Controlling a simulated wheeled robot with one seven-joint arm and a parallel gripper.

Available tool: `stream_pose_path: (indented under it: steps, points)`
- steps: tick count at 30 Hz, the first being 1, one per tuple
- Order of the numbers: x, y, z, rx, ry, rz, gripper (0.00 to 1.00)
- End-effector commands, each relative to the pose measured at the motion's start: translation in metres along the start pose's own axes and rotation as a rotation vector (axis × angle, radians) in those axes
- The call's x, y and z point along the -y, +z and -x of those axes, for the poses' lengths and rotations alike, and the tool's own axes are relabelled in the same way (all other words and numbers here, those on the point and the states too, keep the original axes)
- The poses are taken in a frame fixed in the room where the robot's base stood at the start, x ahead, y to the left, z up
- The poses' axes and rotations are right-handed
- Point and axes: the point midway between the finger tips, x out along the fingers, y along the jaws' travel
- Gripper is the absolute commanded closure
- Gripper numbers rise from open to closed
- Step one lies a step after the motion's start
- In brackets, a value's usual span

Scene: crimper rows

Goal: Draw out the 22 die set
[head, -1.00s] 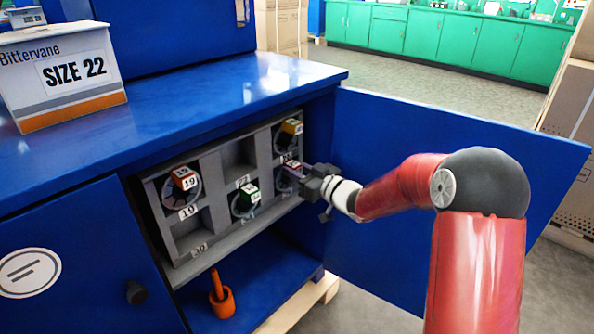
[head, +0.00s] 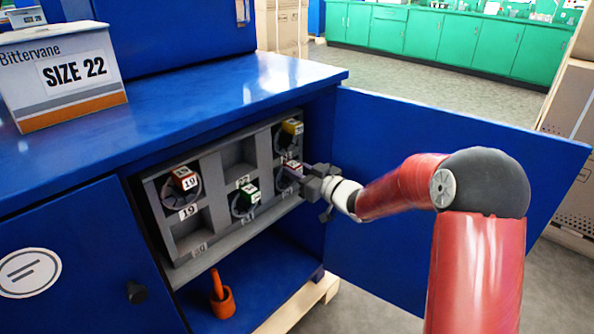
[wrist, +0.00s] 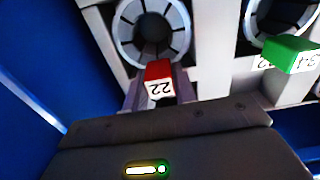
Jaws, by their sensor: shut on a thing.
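The 22 die set shows in the wrist view as a red block (wrist: 158,80) with an upside-down "22" label, in front of a grey segmented ring. In the head view it sits in the lower right compartment of the grey rack (head: 208,162), its red top (head: 291,166) partly hidden by my gripper. My gripper (head: 304,181) is at that compartment's front, shut on the die set. The dark gripper body fills the lower part of the wrist view.
A green-topped die set (head: 248,195) sits one compartment to the left. A red-topped 19 set (head: 184,178) and a yellow-topped set (head: 292,127) sit higher. The open blue door (head: 430,140) stands right of my gripper. A SIZE 22 box (head: 62,75) is on top.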

Motion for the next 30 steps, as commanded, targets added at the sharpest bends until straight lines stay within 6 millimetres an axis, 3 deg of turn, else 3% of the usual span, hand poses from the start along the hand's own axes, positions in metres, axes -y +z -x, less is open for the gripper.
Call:
stream_pose_path:
  steps: [11, 30]
  points:
    - [0.0, -0.005, 0.0, -0.01, -0.001, 0.004, 1.0]
    - [-0.001, -0.004, 0.025, -0.007, 0.001, 0.003, 1.0]
